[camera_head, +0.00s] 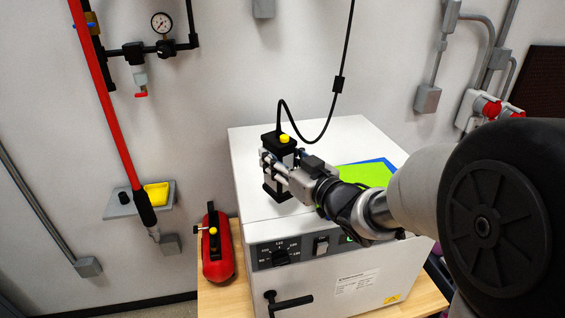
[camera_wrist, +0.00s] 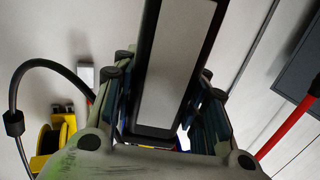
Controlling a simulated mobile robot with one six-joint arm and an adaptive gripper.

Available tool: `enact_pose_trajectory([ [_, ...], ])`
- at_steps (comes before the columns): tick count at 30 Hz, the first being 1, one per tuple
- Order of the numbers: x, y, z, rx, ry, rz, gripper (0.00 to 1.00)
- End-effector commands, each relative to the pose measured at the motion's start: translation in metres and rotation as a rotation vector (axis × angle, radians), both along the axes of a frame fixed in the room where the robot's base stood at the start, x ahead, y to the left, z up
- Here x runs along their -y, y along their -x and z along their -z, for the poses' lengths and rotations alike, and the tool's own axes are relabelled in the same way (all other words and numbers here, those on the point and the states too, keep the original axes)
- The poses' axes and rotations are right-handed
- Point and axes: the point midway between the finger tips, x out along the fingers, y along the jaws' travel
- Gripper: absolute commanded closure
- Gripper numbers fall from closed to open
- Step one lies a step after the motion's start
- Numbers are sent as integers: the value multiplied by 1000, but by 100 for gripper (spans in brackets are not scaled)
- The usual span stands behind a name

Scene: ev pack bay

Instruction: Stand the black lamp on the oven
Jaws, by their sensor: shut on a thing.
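The black lamp (camera_head: 283,146) is upright, with a yellow button on top, a pale panel and a black cable rising from it. My gripper (camera_head: 276,168) is shut around its middle. The lamp is over the front left part of the white oven's top (camera_head: 325,135); I cannot tell whether its base touches the surface. In the wrist view the lamp (camera_wrist: 176,70) shows its pale panel between my gripper's fingers (camera_wrist: 165,105). Its far end runs out of frame.
A green and blue sheet (camera_head: 364,175) lies on the oven top, partly behind my arm. A red tank (camera_head: 217,255) stands left of the oven on a wooden bench (camera_head: 235,297). The lamp's cable (camera_head: 345,55) hangs from above. The back of the oven top is clear.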

Motion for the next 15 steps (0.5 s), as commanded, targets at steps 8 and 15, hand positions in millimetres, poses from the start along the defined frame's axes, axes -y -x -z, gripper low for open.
enact_pose_trajectory([
  [8,0,0,22,1,-2,0,85],
  [15,0,0,51,3,-2,0,85],
])
